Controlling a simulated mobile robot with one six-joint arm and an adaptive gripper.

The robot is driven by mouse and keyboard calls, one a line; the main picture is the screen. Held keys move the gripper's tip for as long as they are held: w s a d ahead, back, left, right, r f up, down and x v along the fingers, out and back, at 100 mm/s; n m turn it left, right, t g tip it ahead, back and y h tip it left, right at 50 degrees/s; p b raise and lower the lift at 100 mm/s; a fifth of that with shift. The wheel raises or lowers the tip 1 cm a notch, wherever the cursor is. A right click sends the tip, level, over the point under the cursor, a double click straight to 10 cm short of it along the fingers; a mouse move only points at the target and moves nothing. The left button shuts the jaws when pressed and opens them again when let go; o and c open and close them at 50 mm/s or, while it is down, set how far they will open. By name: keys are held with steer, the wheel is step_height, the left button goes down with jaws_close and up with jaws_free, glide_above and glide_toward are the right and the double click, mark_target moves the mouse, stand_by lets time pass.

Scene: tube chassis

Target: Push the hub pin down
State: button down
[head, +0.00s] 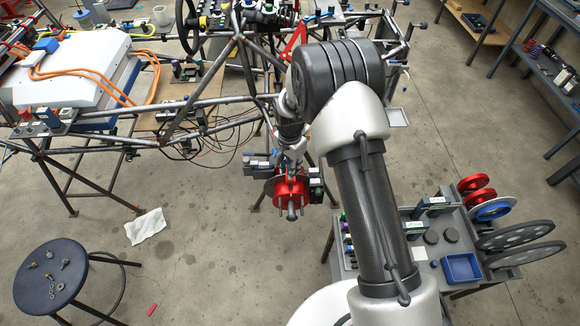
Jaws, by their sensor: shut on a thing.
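A red hub (291,188) sits at the end of the tube chassis near the middle of the head view. A grey spindle end and several thin studs stick out of it toward me. My gripper (293,162) points down at the hub's upper edge and is shut at the hub pin. The pin itself is too small and too covered by the fingers to make out. How far in the pin sits cannot be told.
Dark labelled blocks (316,185) flank the hub closely. Chassis tubes (200,103) and loose wires lie left of my arm. A parts cart (426,262) with wheels stands lower right. A round stool (50,280) is at lower left. Floor below the hub is clear.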

step_height(320, 180, down, 3)
steer(key=shift+r+b, duration=0.15)
steer(key=shift+b, duration=0.85)
steer(key=shift+s+r, duration=0.1)
steer(key=shift+s, duration=0.05)
steer(key=c, duration=1.4)
jaws_free()
steer(key=shift+c, duration=0.2)
step_height(320, 180, up, 11)
steer(key=shift+r, duration=0.5)
